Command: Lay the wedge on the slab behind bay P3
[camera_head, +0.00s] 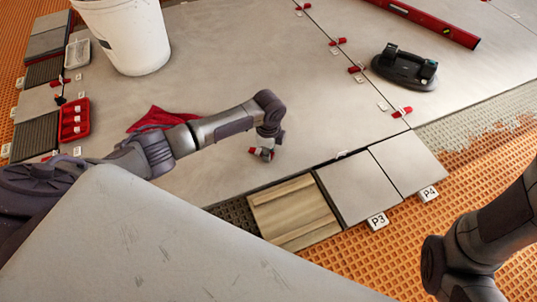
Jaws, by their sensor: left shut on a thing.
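My left gripper (263,154) is low over the large grey slab (300,100), left of and behind bay P3. It is shut on a small red wedge (252,151), mostly hidden by the fingers. I cannot tell whether the wedge touches the slab. Bay P3 holds a grey tile (358,188), with its white P3 label (377,221) at the front edge. A small white clip (343,154) stands at the joint between this tile and the slab. My right arm enters at the lower right; its gripper is out of view.
A wood-look tile (293,212) lies left of P3, and the P4 tile (409,162) lies right. A red cloth (158,118) is behind my left forearm. A red tray (75,120), white bucket (125,35), black suction lifter (405,68) and red level (430,20) stand farther off.

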